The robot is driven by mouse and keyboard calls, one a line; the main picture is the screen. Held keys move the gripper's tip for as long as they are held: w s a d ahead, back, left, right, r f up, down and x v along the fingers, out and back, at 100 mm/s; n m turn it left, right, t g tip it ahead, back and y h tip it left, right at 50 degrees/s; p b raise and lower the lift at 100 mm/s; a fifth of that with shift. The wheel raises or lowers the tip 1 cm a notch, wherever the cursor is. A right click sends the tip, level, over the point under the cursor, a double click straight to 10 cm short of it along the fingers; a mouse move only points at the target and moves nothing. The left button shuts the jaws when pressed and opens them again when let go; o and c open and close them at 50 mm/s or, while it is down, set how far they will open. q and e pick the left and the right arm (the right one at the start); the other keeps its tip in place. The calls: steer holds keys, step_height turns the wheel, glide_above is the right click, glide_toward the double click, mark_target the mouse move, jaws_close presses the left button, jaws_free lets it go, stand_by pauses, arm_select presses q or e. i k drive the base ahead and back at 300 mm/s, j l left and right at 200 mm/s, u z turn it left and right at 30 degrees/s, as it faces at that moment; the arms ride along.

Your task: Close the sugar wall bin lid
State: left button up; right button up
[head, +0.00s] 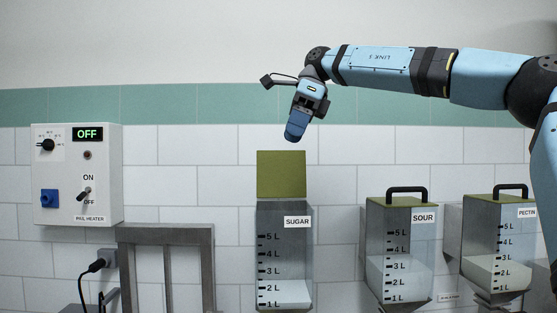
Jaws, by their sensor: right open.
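The sugar wall bin (286,255) is a clear box with litre marks and a SUGAR label, mounted on the tiled wall, with white sugar low inside. Its olive-green lid (281,174) stands upright above the bin's top, so the bin is open. My right gripper (295,130) comes in from the right on a blue arm. It is just above the lid's upper edge, pointing down, open and holding nothing. A gap shows between it and the lid in the picture. My left gripper is not in view.
The sour bin (399,260) and pectin bin (497,250) hang to the right with lids down and black handles on top. A white heater control box (77,175) reading OFF is at left. A grey metal frame (165,236) stands beneath it.

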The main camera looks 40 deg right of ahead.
mark_target(280, 173)
steer(key=i+l, duration=0.45)
steer(key=l, duration=0.15)
steer(key=i+l, duration=0.45)
steer(key=l, duration=0.15)
